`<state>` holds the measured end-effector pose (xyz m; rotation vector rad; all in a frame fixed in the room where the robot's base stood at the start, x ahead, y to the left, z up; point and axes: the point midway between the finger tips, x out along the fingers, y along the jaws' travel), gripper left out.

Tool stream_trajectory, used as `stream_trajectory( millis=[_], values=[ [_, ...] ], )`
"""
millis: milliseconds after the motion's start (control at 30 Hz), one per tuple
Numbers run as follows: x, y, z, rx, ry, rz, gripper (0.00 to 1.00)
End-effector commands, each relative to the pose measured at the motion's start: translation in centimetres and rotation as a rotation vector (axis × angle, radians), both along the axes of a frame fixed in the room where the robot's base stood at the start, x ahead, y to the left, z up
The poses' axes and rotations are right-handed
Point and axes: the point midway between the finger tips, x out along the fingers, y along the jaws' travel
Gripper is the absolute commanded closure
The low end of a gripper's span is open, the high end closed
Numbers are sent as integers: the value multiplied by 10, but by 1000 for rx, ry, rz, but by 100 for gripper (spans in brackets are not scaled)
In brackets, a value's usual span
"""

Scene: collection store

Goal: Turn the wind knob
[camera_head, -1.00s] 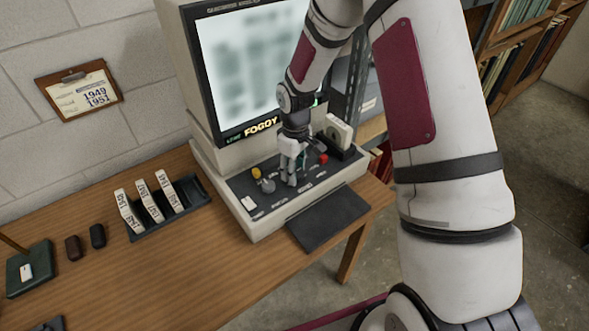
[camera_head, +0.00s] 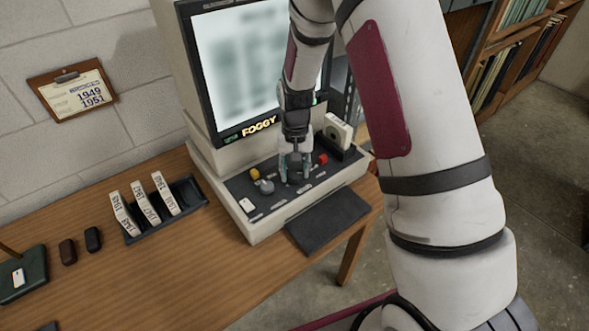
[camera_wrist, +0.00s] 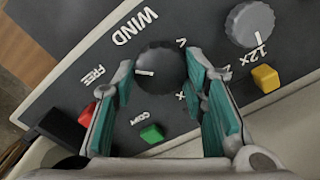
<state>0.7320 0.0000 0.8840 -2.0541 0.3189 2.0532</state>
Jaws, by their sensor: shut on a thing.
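The wind knob (camera_wrist: 158,70) is a dark round knob with a white pointer line, under the word WIND on the reader's panel in the wrist view. The pointer is toward the FREE side. My gripper (camera_head: 294,178) points down at the panel, its teal-padded fingers on either side of this knob and shut on it. In the head view the fingers hide the knob. The reader's screen (camera_head: 250,70) shows a blurred page, with FOGGY lit beneath it.
A grey knob (camera_wrist: 250,24) marked 12x, a yellow button (camera_wrist: 265,78), a green button (camera_wrist: 151,133) and a red one (camera_wrist: 87,114) sit close by. A rack (camera_head: 190,195) with labelled boxes stands left of the reader.

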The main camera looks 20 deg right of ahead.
Motion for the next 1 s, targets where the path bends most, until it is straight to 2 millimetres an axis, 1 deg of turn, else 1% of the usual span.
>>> stream_trajectory(
  millis=[200,400,633,1000],
  values=[
    [0,0,0,-1,0,-141,89],
    [0,-1,0,0,-1,-222,89],
    [0,-1,0,0,-1,-263,89],
    [0,-1,0,0,-1,-266,89]
  ],
)
